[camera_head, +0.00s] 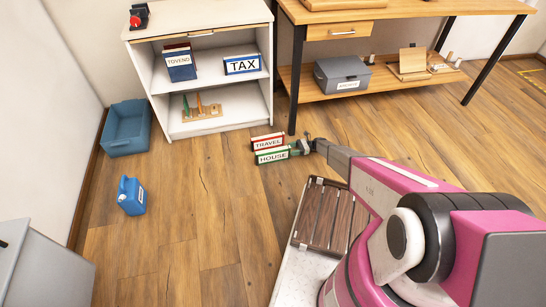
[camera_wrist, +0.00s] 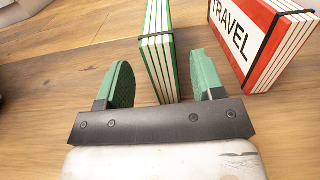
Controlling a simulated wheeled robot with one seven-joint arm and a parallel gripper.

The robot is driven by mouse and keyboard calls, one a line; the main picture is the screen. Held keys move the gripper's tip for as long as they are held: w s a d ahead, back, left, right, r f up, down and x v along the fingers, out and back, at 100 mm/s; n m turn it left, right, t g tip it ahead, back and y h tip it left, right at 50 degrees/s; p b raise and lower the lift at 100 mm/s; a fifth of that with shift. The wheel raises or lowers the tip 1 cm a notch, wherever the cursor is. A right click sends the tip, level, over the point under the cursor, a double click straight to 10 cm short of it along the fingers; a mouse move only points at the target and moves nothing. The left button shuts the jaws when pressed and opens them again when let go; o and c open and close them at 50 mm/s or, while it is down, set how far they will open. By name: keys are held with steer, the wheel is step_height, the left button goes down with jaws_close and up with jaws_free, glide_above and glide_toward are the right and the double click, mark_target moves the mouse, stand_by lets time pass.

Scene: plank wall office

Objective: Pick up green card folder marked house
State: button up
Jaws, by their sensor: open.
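The green card folder marked HOUSE (camera_head: 272,156) stands on the wooden floor, just in front of the red TRAVEL folder (camera_head: 268,142). In the wrist view the green folder (camera_wrist: 158,50) shows its page edge and lies between the two green fingers of my gripper (camera_wrist: 160,85). The fingers are open, with a gap on each side of the folder. The red TRAVEL folder (camera_wrist: 258,42) stands to the right, outside the right finger. In the head view my gripper (camera_head: 296,150) is at the right end of the green folder.
A white shelf unit (camera_head: 205,130) with a TAX folder (camera_head: 242,64) and a TOVKNO folder (camera_head: 180,62) stands behind. A wooden desk (camera_head: 410,10) holds a grey box (camera_head: 342,75) on its lower shelf. Floor between is clear.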

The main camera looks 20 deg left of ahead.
mark_target(285, 150)
steer(key=shift+x, duration=2.6)
jaws_close()
